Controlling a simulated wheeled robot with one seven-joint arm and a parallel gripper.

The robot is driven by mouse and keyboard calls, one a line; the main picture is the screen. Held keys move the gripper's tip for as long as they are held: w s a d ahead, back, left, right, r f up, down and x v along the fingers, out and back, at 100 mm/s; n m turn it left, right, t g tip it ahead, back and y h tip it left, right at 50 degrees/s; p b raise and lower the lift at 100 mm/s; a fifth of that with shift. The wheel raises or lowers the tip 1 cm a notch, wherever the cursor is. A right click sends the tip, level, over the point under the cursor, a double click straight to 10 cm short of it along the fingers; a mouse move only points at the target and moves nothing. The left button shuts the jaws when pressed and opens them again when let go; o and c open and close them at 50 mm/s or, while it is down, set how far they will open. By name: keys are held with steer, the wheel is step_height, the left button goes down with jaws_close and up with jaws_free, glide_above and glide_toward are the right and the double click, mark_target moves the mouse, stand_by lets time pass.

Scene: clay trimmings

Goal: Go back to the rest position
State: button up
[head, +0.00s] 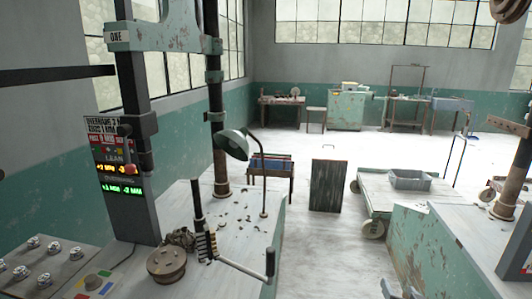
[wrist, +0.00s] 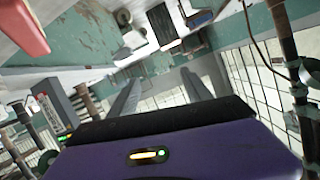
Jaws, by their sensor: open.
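My gripper (wrist: 163,92) shows in the wrist view as two grey fingers standing well apart past the dark edge of the purple wrist housing. Nothing is between the fingers, so it is open and empty. The wrist camera looks out over the room at a steep tilt. In the head view I cannot make out my gripper for certain.
A dark board (head: 326,186) stands on the floor. A grey tray (head: 410,180) rests on a cart (head: 375,197). The floor beyond is mostly clear.

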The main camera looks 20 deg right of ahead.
steer(key=s+a+n+t+b, duration=0.1)
steer(key=s+a+t, duration=0.1)
steer(key=s+a, duration=0.35)
steer(key=s+a+n+t, duration=0.1)
steer(key=s+a+n, duration=0.15)
steer(key=a, duration=0.65)
steer(key=s+a+n+y+b, duration=0.1)
steer(key=s+a+y, duration=0.3)
steer(key=s+a, duration=0.4)
steer(key=s+a+r+n+y+b, duration=0.1)
steer(key=s+a+n+y, duration=0.2)
steer(key=s+a, duration=0.6)
steer(key=s+n, duration=0.1)
steer(key=s, duration=0.6)
steer(key=shift+y+b, duration=0.4)
steer(key=shift+s+a, duration=0.1)
